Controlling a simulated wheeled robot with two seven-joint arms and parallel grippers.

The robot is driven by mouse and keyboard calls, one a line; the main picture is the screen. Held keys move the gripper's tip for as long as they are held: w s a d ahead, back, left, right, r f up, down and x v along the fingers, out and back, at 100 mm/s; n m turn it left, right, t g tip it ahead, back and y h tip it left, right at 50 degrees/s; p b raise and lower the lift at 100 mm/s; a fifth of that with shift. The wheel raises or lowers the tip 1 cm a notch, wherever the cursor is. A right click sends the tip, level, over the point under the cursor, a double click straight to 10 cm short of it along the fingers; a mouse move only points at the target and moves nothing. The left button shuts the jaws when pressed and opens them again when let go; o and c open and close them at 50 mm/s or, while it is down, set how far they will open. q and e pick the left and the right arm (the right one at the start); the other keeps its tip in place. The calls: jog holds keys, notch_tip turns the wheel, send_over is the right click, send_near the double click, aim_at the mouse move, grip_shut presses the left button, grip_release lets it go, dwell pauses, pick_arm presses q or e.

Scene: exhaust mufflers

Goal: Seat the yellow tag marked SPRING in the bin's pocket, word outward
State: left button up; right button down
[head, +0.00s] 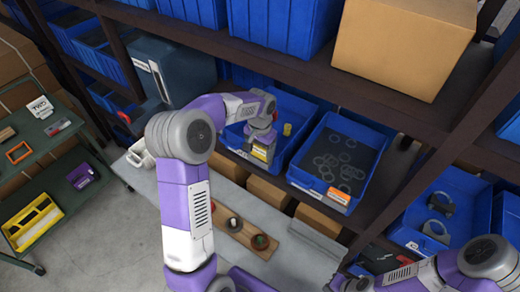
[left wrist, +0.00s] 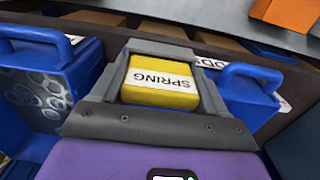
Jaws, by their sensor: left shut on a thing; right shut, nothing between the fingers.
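The yellow tag (head: 262,154) is held by my left gripper (head: 262,143) at the front of a blue shelf bin (head: 235,133). In the left wrist view the tag (left wrist: 160,82) lies between both grey fingers of that gripper (left wrist: 160,75); its white strip reads SPRING, upside down in that picture and facing the camera. A white label partly shows behind it. The bin's pocket is hidden by the gripper and tag, so I cannot tell whether the tag touches it. My right gripper (head: 350,284) is shut and empty at the bottom edge, low on the right.
A blue bin of flat rings (head: 340,165), with an orange tag (head: 339,196) on its front, stands just right. A small yellow part (head: 287,129) is inside the target bin. Below, a grey bench (head: 205,200) holds a wooden tray (head: 245,235). A cardboard box (head: 400,45) sits above.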

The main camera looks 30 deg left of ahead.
pick_arm(q)
jog(key=shift+f, duration=0.35)
jog(key=o, duration=1.1)
jog(key=shift+c, duration=0.2)
